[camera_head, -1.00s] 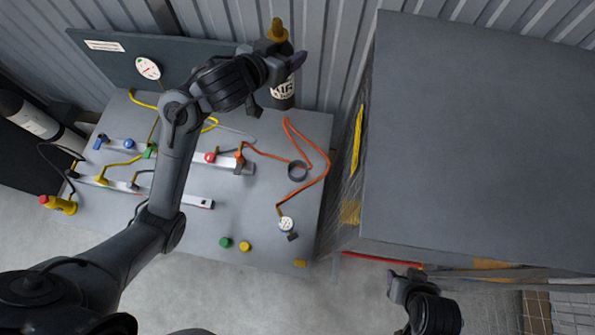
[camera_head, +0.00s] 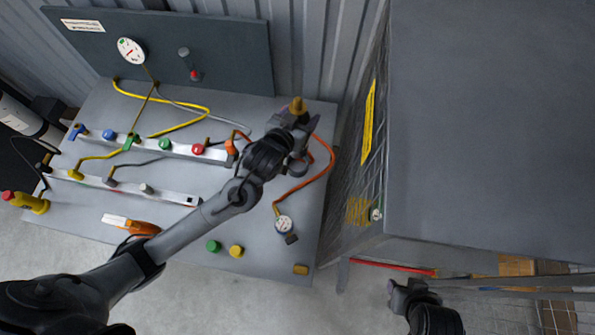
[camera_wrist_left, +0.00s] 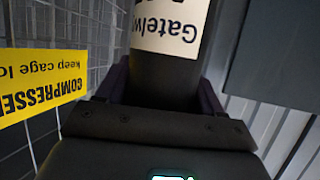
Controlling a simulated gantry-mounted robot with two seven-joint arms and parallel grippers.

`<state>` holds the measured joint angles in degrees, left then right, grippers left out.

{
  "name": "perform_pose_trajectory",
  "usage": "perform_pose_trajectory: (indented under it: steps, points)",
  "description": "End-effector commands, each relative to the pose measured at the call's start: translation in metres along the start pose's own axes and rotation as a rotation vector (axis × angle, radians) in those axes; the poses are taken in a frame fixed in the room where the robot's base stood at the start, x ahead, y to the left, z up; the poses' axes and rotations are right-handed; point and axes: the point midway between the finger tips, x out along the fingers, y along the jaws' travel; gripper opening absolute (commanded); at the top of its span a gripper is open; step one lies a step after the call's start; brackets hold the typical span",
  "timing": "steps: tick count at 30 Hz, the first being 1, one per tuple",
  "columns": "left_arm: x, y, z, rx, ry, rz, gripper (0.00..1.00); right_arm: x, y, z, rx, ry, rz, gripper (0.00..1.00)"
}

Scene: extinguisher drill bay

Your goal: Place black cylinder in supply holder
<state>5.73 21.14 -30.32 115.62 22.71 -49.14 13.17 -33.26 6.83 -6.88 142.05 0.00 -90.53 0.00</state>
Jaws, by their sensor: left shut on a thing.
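The black cylinder, with a brass valve on top (camera_head: 297,106), is at the right part of the bench in the head view. My left gripper (camera_head: 298,124) is shut around it, and the gripper and wrist hide most of its body. In the left wrist view the black cylinder (camera_wrist_left: 165,76) stands between both fingers, with a cream label showing. The supply holder, a dark ring on the bench (camera_head: 298,168), is mostly covered by my gripper. I cannot tell whether the cylinder's base is inside or above it. My right gripper (camera_head: 402,294) is away at lower right, its jaws unclear.
An orange hose (camera_head: 326,165) curves around the holder to a small gauge (camera_head: 284,224). A large grey cabinet (camera_head: 490,120) and mesh cage with a yellow sign (camera_head: 369,122) stand close on the right. Valve manifolds (camera_head: 180,150) lie to the left.

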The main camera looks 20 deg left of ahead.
Motion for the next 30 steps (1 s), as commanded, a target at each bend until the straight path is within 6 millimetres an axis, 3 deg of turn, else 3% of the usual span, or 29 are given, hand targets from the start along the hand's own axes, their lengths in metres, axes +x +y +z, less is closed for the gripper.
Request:
perform_pose_trajectory:
  steps: [3,15,30]
  points:
    - [0.003,0.001,0.011,-0.002,0.006,0.000,0.00,0.009,0.000,0.003,-0.002,0.000,0.001,0.43]
    - [0.022,0.001,0.060,-0.001,0.005,-0.001,0.00,0.014,0.000,0.005,-0.003,0.000,0.002,0.43]
    - [0.035,0.001,0.091,-0.001,0.005,0.000,0.00,0.017,0.000,0.005,-0.002,0.001,0.002,0.43]
